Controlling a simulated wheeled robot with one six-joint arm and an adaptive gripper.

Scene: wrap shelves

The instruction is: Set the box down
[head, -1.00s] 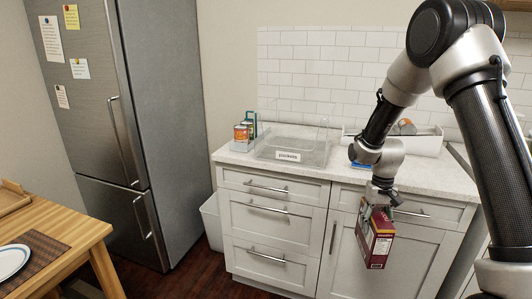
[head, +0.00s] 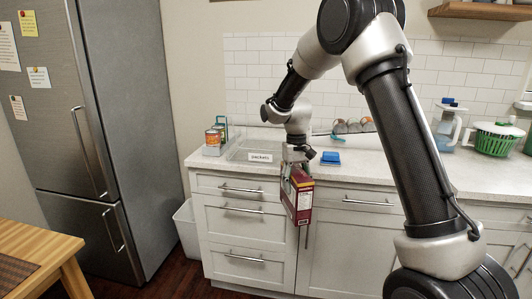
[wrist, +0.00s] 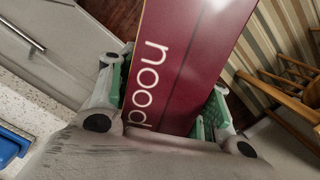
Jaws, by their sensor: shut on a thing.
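The box (head: 300,198) is dark red with a pale edge and hangs from my gripper (head: 297,166) in front of the counter's front edge. In the wrist view the box (wrist: 190,60) shows large white letters reading "nood", with the rest cut off. My gripper (wrist: 165,115) is shut on it, with green-padded fingers on both sides. The box is tilted a little in the head view and is clear of the counter and floor.
The counter (head: 365,178) has free room right of a blue item (head: 330,157). A jug (head: 447,125) and a green basket (head: 494,140) stand at the right. A wooden table (head: 40,255) is at lower left.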

